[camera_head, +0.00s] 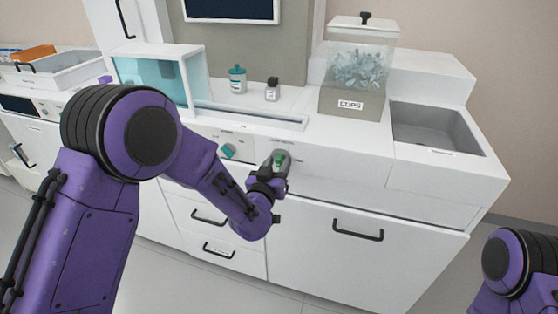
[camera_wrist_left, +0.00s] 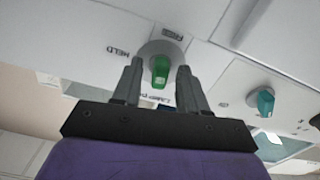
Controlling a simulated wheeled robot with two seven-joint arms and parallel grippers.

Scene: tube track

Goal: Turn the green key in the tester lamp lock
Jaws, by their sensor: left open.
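The green key (camera_head: 280,158) sits in a round grey lock on the white cabinet's front panel. In the left wrist view the green key (camera_wrist_left: 160,71) sticks out of the round lock (camera_wrist_left: 166,52), with small lettering around it. My left gripper (camera_head: 276,163) is at the lock, its two fingers apart on either side of the key. In the left wrist view the left gripper (camera_wrist_left: 160,84) is open around the key, with gaps showing on both sides. My right gripper is out of view; only part of the right arm shows at the lower right.
A teal knob (camera_head: 228,151) is on the same panel, left of the lock; it also shows in the wrist view (camera_wrist_left: 263,101). A sink (camera_head: 436,128) is at the right.

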